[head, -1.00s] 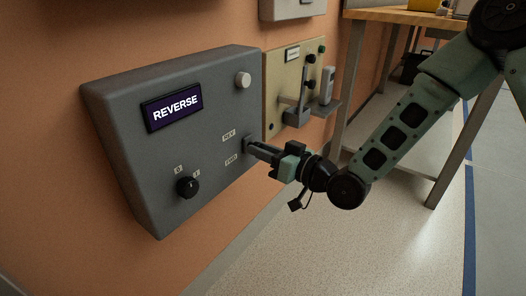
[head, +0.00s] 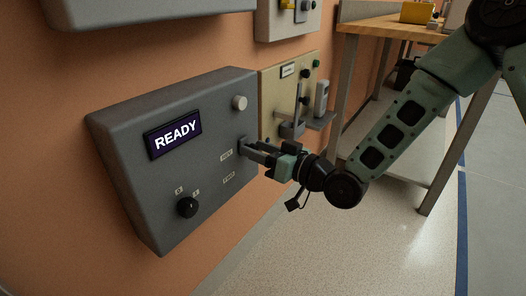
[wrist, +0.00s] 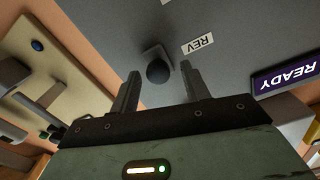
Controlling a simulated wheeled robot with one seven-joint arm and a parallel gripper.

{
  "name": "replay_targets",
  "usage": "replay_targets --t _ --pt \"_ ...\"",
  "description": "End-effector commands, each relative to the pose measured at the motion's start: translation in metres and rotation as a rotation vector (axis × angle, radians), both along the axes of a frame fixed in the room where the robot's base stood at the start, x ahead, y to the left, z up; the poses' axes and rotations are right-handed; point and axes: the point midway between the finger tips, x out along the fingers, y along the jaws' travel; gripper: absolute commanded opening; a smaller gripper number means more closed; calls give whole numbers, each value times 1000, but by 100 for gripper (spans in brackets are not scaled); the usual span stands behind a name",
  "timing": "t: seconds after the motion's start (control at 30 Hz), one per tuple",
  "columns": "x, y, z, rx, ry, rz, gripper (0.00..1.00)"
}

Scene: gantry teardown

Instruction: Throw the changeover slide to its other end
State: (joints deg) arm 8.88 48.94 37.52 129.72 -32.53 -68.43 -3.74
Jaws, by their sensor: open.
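The changeover slide shows as a dark round knob (wrist: 158,72) on a small grey block, beside the REV label (wrist: 198,44) in the wrist view. In the head view the slide (head: 243,143) is at the right edge of the grey control box (head: 215,105), at the REV label's end, above the FWD label (head: 229,178). My gripper (head: 252,150) is at the slide. In the wrist view its fingers are apart, one each side of the knob; I cannot tell whether they touch it. The box's display (head: 174,135) reads READY.
A black rotary knob (head: 187,207) is low on the box and a pale round button (head: 240,102) is at its upper right. A beige panel (head: 275,100) with a lever and bracket stands just right. A wooden-topped bench (head: 385,18) is behind. Open floor lies below my arm.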

Motion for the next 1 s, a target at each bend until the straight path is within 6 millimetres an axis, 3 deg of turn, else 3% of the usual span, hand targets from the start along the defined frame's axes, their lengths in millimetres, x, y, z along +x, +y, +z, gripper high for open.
replay_targets --t 0.27,0.77,1.0 --pt "-5 -8 -1 -3 3 -1 46" --pt "-72 -94 1 -1 5 -4 46" --pt "-84 -110 6 0 6 -2 46"
